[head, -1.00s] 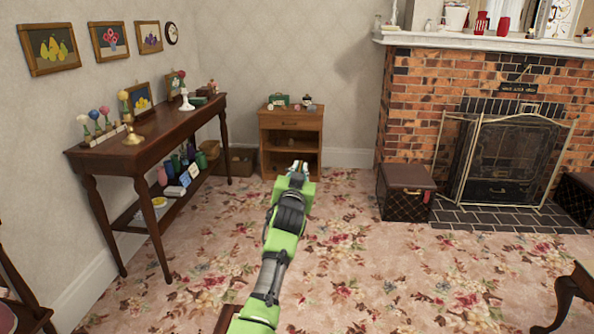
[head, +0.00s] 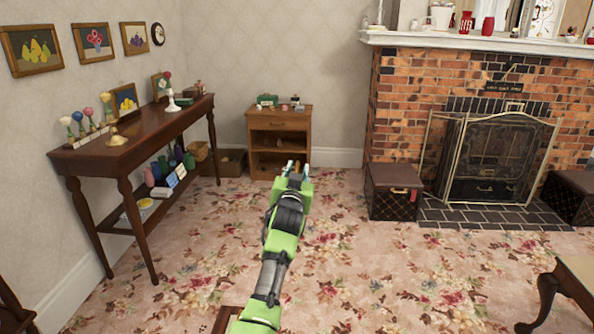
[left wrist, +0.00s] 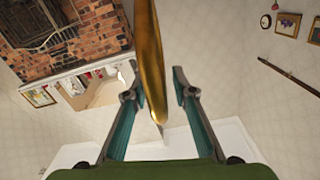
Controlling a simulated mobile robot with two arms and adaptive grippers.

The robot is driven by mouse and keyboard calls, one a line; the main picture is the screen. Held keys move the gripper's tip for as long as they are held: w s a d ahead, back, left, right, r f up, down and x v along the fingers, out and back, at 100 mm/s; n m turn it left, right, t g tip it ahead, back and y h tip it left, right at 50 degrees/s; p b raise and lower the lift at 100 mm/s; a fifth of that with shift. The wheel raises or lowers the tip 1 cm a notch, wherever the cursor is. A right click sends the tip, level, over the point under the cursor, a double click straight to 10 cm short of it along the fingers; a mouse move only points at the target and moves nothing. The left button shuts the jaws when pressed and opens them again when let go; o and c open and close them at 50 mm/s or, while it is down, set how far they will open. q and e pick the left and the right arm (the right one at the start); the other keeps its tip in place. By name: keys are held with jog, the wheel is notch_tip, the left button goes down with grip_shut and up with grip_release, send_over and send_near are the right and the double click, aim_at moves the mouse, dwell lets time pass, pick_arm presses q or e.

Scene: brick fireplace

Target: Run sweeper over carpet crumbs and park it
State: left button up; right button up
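My left gripper (head: 297,167) is at the centre of the head view, above the carpet (head: 325,262). In the left wrist view my left gripper (left wrist: 155,82) has its fingers apart. A golden-brown rod (left wrist: 149,45) passes between them, with a gap to the right finger; it looks like a handle, but I cannot tell if it is the sweeper's. The sweeper's head does not show. My right gripper is not in view.
A dark side table (head: 150,127) stands along the left wall. A small wooden cabinet (head: 278,122) is at the back. A brown box (head: 392,202) stands by the fireplace (head: 395,105). A table (head: 578,272) juts in at lower right. The carpet between is open.

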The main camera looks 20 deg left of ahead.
pick_arm(q)
jog(key=v, duration=0.7)
jog(key=shift+s, duration=0.25)
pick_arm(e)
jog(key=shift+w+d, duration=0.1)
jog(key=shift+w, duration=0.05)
pick_arm(q)
jog(key=shift+d, duration=0.1)
